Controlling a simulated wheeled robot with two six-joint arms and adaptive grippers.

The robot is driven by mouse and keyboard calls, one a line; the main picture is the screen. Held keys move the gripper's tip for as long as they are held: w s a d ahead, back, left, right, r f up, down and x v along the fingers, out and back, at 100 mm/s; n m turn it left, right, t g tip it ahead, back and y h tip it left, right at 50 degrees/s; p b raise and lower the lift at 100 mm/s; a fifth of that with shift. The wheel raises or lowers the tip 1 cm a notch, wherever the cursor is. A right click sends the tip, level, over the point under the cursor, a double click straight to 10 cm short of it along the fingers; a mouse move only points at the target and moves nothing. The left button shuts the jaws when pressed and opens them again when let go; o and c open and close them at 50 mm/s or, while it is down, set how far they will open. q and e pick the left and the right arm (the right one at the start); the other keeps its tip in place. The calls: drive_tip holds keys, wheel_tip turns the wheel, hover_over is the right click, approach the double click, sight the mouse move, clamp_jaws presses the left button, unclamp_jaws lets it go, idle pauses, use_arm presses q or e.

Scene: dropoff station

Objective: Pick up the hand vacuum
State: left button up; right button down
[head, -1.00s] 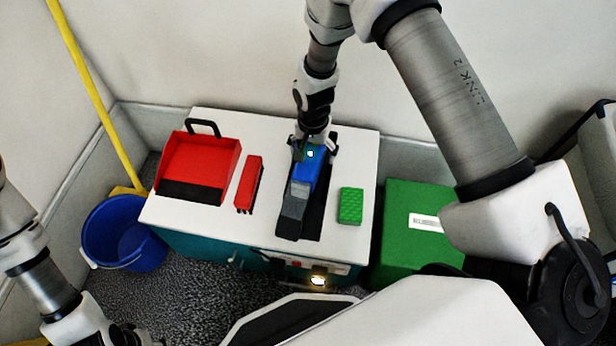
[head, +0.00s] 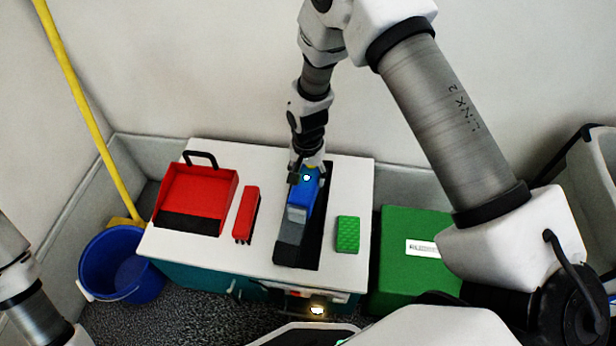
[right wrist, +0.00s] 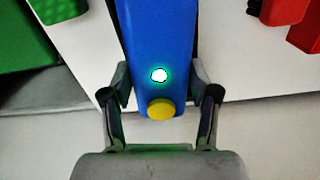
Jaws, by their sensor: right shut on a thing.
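The hand vacuum (head: 301,208) has a blue body and a dark grey nozzle. It is over the dark strip on the white cabinet top (head: 278,158), its nozzle toward me. My right gripper (head: 308,169) is at its far end, coming down from above. In the right wrist view the gripper (right wrist: 160,88) has one finger on each side of the blue body (right wrist: 157,40), near a lit spot and a yellow button (right wrist: 160,109). It is shut on the vacuum. I cannot tell whether the vacuum is clear of the surface. My left gripper is out of view.
A red dustpan (head: 199,192) and a red brush (head: 246,213) lie left of the vacuum. A green sponge (head: 348,235) lies to its right. A blue bucket (head: 118,266) stands on the floor at left, a green box (head: 405,275) at right. Walls stand close behind.

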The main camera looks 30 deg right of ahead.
sight(314, 193)
drive_tip(key=shift+s+r, duration=0.3)
drive_tip(key=shift+r, duration=0.25)
drive_tip(key=s, duration=0.1)
drive_tip(key=s+a+p, duration=0.1)
drive_tip(key=s, duration=0.3)
drive_tip(key=shift+a+r+p, duration=0.15)
drive_tip(key=shift+r+p, duration=0.15)
drive_tip(key=shift+p, duration=0.1)
drive_tip(key=s+a+b, duration=0.2)
drive_tip(key=s+b, duration=0.7)
drive_tip(key=b, duration=0.3)
drive_tip(key=shift+s+a+r, duration=0.3)
drive_tip(key=shift+s+r, duration=0.05)
